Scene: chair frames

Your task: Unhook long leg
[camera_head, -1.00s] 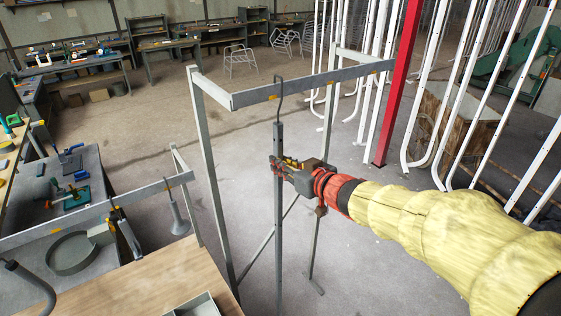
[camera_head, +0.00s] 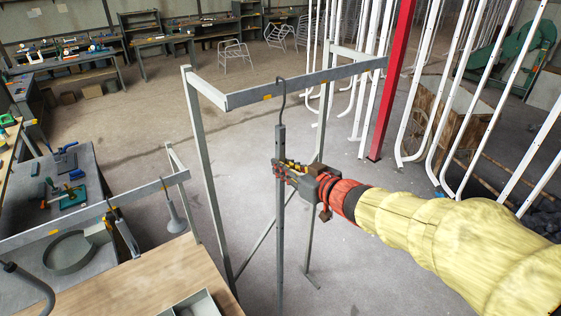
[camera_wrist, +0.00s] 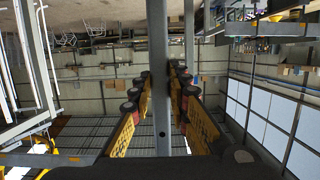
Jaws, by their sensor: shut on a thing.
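The long leg (camera_head: 279,215) is a thin grey upright bar, hanging by a dark wire hook (camera_head: 281,98) at the top bar of a grey rack (camera_head: 310,83). The hook crosses the top bar; I cannot tell whether it still bears on it. My gripper (camera_head: 283,169) comes from the right and is shut on the leg below its upper end. In the wrist view the leg (camera_wrist: 160,75) runs upright between the two fingers (camera_wrist: 158,95), with a small dark hole in it. The leg's lower end is cut off by the head view's bottom edge.
The rack's left post (camera_head: 206,170) stands left of the leg. A wooden-topped table (camera_head: 130,285) with a low rail (camera_head: 90,215) is at lower left. A red post (camera_head: 392,80) and several white bent tubes (camera_head: 440,90) stand right. Floor behind the rack is mostly clear.

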